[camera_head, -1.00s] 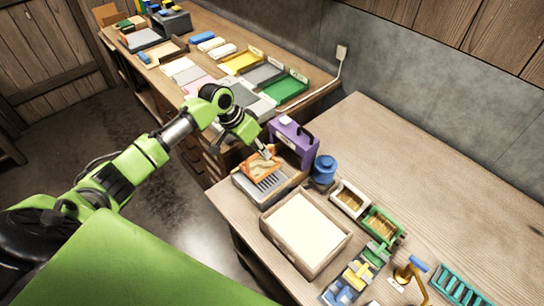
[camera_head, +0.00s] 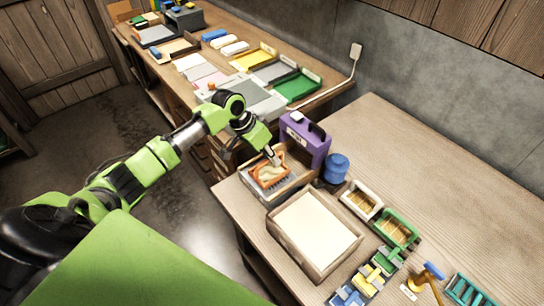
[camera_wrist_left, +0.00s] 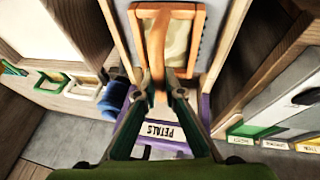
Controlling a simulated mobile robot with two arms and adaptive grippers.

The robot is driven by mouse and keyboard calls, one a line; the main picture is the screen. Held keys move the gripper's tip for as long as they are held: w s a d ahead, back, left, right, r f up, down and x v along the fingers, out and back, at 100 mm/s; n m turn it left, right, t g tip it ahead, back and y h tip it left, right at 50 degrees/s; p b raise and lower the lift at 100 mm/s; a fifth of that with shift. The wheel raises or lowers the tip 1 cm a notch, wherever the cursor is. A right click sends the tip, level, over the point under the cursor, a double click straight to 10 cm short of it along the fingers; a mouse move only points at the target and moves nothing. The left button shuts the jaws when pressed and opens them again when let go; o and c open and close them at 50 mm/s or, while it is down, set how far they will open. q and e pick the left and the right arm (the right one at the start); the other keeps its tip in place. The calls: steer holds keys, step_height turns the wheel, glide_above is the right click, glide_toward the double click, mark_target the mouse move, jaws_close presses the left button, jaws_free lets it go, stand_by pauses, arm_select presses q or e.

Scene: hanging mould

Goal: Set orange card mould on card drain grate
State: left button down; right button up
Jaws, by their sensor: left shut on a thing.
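The orange card mould (camera_head: 261,183) is a small orange frame with a pale inside and an upright handle. My left gripper (camera_head: 274,160) is shut on the handle. In the left wrist view the fingertips (camera_wrist_left: 160,82) pinch the orange handle, and the mould (camera_wrist_left: 199,42) lies beyond them. The card drain grate (camera_head: 284,191) is a grey slotted tray in a wooden surround at the table's left corner. The mould is over it and covers much of its slots. I cannot tell whether the mould touches the grate. My right gripper is not in view.
A purple box labelled PETALS (camera_head: 306,138) stands close behind the grate, with a blue jar (camera_head: 336,168) beside it. A wooden box with a white inside (camera_head: 313,232) is in front. Small trays and tools line the right. The table's back right is clear.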

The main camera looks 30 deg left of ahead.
arm_select(q)
steer(key=shift+f, duration=0.4)
stand_by(0.3)
steer(key=c, duration=2.1)
jaws_free()
